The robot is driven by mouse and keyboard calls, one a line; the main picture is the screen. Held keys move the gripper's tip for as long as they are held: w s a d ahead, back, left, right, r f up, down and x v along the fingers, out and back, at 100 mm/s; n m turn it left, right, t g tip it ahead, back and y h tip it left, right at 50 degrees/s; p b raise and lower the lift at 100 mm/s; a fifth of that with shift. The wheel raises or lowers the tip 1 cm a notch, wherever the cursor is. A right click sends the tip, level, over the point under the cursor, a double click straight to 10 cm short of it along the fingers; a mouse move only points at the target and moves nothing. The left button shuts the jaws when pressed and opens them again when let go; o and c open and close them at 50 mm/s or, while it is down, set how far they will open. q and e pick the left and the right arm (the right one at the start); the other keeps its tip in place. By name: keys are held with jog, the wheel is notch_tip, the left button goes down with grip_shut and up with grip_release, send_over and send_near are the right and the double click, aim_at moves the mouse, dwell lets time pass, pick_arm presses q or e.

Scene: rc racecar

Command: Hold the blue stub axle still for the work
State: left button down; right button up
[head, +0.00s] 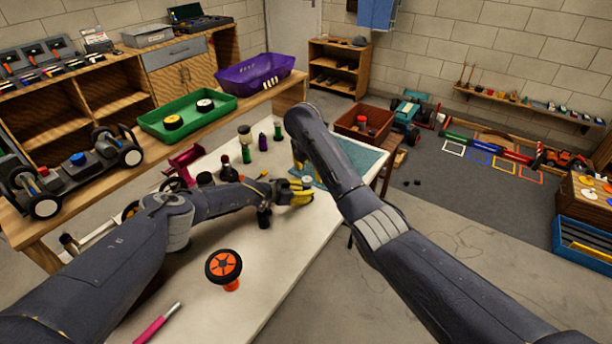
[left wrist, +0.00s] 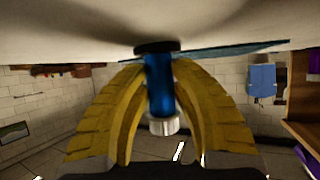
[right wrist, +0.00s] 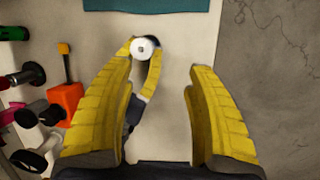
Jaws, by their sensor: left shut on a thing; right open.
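The blue stub axle (left wrist: 159,85) stands between the yellow fingers of my left gripper (left wrist: 160,72), which is shut on it. Its dark flange is at the white table top and its white end points away from the table. In the right wrist view the axle's white round end (right wrist: 145,48) shows between the left fingers. In the head view my left gripper (head: 297,193) is low over the table near the teal mat. My right gripper (right wrist: 160,65) is open and empty, above the held axle. In the head view my right arm hides most of it.
A wheel with an orange hub (head: 223,266) and a magenta-handled tool (head: 157,324) lie on the near part of the table. Bottles (head: 262,141) stand behind my left arm. A teal mat (head: 352,160) covers the table's far right end. An orange block (right wrist: 65,100) is at left.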

aim_at(307, 179)
jog(key=shift+w+a+f+m+y, duration=0.25)
jog(key=shift+w+f+m+y, duration=0.75)
jog(key=shift+m, duration=2.6)
jog(key=shift+w+a+f+m+y, duration=0.35)
jog(key=shift+f+m, duration=1.35)
jog(key=shift+m, duration=1.9)
jog(key=shift+w+a+f+m+y, duration=0.15)
jog(key=shift+w+f+m+y, duration=0.65)
jog(key=shift+m, duration=2.8)
jog(key=shift+f+h, duration=0.35)
jog(key=shift+f, duration=0.2)
jog(key=shift+c, duration=0.5)
jog(key=shift+t, duration=0.3)
grip_shut()
